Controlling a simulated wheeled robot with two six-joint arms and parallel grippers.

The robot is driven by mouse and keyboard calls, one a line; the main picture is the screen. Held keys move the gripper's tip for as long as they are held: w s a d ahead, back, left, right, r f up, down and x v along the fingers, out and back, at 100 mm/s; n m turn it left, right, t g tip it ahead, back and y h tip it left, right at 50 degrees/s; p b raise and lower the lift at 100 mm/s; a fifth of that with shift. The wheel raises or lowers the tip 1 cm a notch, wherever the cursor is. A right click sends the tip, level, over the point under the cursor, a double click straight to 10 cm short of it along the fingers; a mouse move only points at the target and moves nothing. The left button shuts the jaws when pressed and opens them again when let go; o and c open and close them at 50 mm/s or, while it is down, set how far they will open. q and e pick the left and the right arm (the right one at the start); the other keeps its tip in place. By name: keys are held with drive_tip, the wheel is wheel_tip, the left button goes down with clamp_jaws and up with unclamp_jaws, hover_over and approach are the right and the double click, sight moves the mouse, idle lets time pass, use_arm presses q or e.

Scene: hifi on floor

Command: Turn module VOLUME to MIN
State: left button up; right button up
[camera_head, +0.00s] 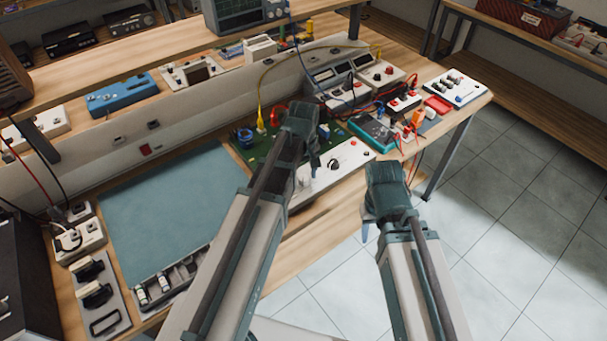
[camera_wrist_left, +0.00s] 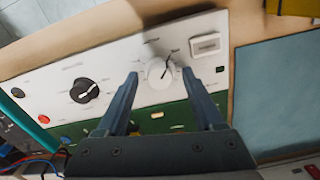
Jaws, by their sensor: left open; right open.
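A white panel module (camera_head: 345,158) lies along the front edge of the bench; it also shows in the left wrist view (camera_wrist_left: 120,68). In that view it bears a pale round knob (camera_wrist_left: 160,72) with a dark pointer line, and a black knob (camera_wrist_left: 84,91) to its left. The lettering is too small to read surely. My left gripper (camera_head: 314,165) is over the module, open, its fingertips on either side of the pale knob in the left wrist view (camera_wrist_left: 161,78); contact cannot be told. My right gripper (camera_head: 369,222) is open, off the bench's front edge above the floor.
A green circuit board (camera_head: 262,150) lies behind the module. A teal meter (camera_head: 374,132) and several cabled boxes stand to the right. A blue-grey mat (camera_head: 165,205) lies clear on the left.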

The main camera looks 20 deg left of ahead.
sight(304, 179)
use_arm(q)
wheel_tip(304, 179, up, 14)
drive_tip(key=p, duration=1.3)
drive_tip(key=shift+p, duration=0.4)
drive_tip(key=shift+f, duration=0.15)
drive_tip(key=s+d+f+m+y+b, duration=0.1)
drive_tip(key=s+d+f+m+b, duration=0.1)
drive_tip(key=s+d+m, duration=0.8)
drive_tip(key=s+m, duration=0.2)
drive_tip(key=s, duration=0.2)
drive_tip(key=shift+s+d+f+b, duration=0.15)
drive_tip(key=shift+d+f+b, duration=0.05)
drive_tip(key=shift+d+b, duration=0.1)
